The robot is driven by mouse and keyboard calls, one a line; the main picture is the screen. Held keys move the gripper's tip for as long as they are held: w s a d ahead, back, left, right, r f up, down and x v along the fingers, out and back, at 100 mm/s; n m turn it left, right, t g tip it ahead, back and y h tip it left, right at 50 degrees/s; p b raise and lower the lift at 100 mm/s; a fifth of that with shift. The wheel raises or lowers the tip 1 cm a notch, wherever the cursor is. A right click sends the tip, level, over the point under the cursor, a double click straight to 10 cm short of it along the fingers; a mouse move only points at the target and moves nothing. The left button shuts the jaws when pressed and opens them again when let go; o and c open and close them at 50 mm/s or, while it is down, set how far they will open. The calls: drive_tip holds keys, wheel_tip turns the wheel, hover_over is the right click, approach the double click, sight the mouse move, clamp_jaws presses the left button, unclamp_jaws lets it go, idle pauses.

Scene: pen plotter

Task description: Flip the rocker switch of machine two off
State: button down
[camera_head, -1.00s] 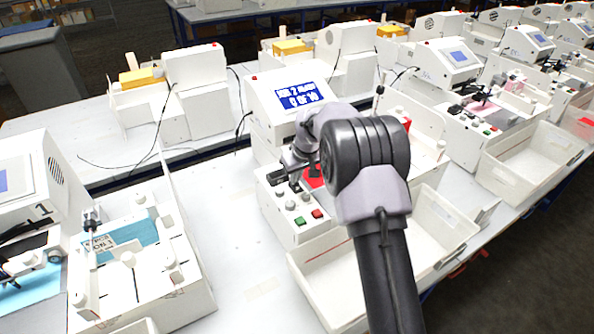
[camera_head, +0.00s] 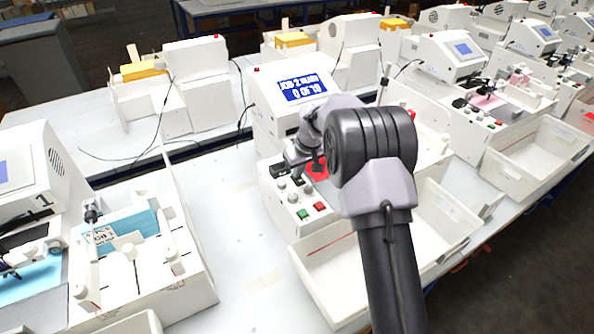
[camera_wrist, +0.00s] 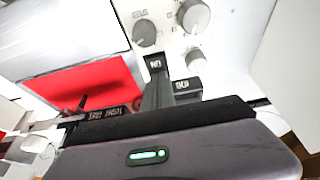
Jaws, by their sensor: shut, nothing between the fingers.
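Machine two is the white machine (camera_head: 268,105) with a lit blue screen (camera_head: 302,88), right of centre in the head view. Its control panel has grey knobs, a green button (camera_head: 303,214) and a red button (camera_head: 320,206). A black switch-like part (camera_head: 278,170) sits at the panel's upper left. My gripper (camera_head: 297,174) is low over the panel, just right of that part, and partly hidden by my arm. In the wrist view my gripper (camera_wrist: 156,66) is shut and empty, below two knobs. A small dark block with white marks (camera_wrist: 188,86) lies beside its fingers; contact cannot be told.
Red material (camera_wrist: 85,82) lies left of the fingers in the wrist view. A white bin (camera_head: 330,270) stands before machine two. Machine one (camera_head: 25,180) is at the left, with free table (camera_head: 235,235) between. Other machines stand right and behind.

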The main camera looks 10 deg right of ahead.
sight(300, 182)
drive_tip(key=shift+s+d+f, duration=0.2)
drive_tip(key=shift+s+f, duration=0.2)
drive_tip(key=shift+s, duration=0.3)
wheel_tip(300, 182, up, 5)
drive_tip(key=p, duration=0.2)
drive_tip(key=shift+s+f+p, duration=0.1)
drive_tip(key=shift+s+p, duration=0.05)
drive_tip(key=shift+p, duration=0.2)
drive_tip(key=p+v, duration=0.1)
drive_tip(key=v, duration=0.8)
drive_tip(key=shift+s+r, duration=0.15)
drive_tip(key=shift+r, duration=0.2)
drive_tip(key=shift+d, duration=0.25)
